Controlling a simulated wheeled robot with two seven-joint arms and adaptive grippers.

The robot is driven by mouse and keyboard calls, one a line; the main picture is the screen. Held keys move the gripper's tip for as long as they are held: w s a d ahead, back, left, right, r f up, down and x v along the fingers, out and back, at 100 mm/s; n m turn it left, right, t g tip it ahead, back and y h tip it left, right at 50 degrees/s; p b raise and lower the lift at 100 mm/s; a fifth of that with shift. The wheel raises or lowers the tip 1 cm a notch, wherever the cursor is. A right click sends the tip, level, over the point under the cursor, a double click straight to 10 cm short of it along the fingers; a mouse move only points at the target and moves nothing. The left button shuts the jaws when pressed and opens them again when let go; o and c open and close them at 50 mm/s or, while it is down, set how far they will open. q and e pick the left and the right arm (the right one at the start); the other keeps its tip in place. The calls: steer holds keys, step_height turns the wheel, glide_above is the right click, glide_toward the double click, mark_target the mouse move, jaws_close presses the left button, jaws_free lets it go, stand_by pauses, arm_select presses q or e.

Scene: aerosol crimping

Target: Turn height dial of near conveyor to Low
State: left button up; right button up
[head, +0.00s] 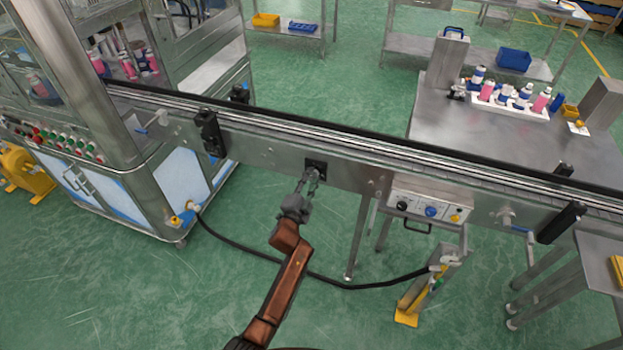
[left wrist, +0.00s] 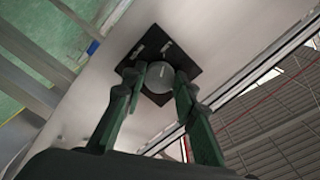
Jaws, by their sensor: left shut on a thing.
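The near conveyor (head: 270,142) runs across the head view, with a small black dial plate (head: 316,166) on its front side. In the left wrist view the plate (left wrist: 150,48) is a black square with small white labels, too small to read. A round grey height dial (left wrist: 159,76) sits in its middle. My left gripper (head: 312,178) reaches up to the dial from below. In the left wrist view its two fingers (left wrist: 157,82) are on either side of the dial, shut on it. In the head view the fingers hide the dial. My right gripper is not seen.
A control box (head: 425,210) with knobs hangs right of the dial. Black clamps (head: 209,132) sit on the conveyor side. A steel table (head: 460,125) behind holds a white tray of bottles. A dark hose (head: 330,284) lies across the green floor.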

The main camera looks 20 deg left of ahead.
arm_select(q)
steer(key=shift+f, duration=0.1)
stand_by(0.4)
steer(key=o, duration=1.2)
steer(key=shift+c, duration=0.2)
steer(key=s, duration=1.2)
steer(key=shift+a, duration=0.2)
